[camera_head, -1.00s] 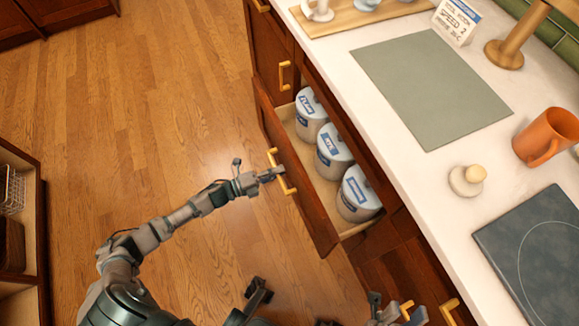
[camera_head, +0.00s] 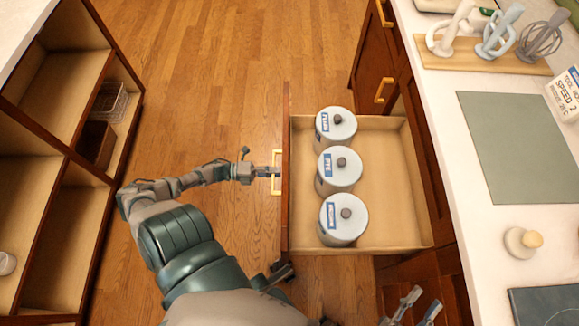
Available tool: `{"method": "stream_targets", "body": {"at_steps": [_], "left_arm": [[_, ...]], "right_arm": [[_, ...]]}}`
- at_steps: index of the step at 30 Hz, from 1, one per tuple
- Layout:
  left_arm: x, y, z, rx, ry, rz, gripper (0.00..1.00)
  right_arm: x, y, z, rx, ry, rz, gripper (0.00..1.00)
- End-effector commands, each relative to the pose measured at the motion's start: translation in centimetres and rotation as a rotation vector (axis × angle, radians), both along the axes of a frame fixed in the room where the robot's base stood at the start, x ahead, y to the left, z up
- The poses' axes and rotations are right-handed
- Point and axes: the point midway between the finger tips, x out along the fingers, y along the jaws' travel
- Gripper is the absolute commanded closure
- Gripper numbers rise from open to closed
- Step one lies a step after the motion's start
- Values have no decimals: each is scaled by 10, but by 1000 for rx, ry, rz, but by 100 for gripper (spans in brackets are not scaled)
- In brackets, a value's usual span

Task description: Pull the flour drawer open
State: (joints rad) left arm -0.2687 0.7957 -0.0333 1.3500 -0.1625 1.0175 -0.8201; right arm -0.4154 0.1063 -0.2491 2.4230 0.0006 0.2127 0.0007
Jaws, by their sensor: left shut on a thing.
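The flour drawer (camera_head: 395,185) is pulled far out from the counter, its pale inside open to view. Three white lidded canisters stand upright in it near its front: one at the far end (camera_head: 336,125), one in the middle (camera_head: 338,168) and one at the near end (camera_head: 343,218). Their blue labels are hard to read. My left gripper (camera_head: 270,172) is shut on the brass drawer handle (camera_head: 277,187) on the outer face of the drawer front. My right gripper (camera_head: 415,306) is at the bottom edge, its fingers apart, below the drawer and near the cabinet.
An open shelf unit (camera_head: 75,170) stands at left. Wooden floor (camera_head: 200,80) lies clear between.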

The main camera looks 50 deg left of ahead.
Motion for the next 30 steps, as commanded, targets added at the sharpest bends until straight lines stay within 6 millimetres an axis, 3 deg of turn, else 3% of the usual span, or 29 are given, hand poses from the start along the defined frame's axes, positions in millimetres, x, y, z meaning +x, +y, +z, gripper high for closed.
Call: {"method": "stream_targets", "body": {"at_steps": [3, 9, 23, 24, 27, 30], "left_arm": [[-17, 10, -5, 4, 12, 1, 100], [-30, 20, -6, 5, 13, 1, 100], [-34, 23, -7, 5, 14, 0, 100], [-34, 23, -7, 5, 15, 0, 80], [-33, 23, -6, 5, 13, 0, 58], [-33, 23, -4, 3, 9, 0, 58]], "right_arm": [[2, 0, -5, -13, 38, 1, 60], [5, 0, -10, -23, 74, 0, 60], [5, 1, -13, -28, 87, 1, 60], [5, 1, -13, -28, 87, 1, 60], [5, 1, -13, -28, 87, 1, 60], [5, 1, -13, -27, 87, 1, 60]]}}
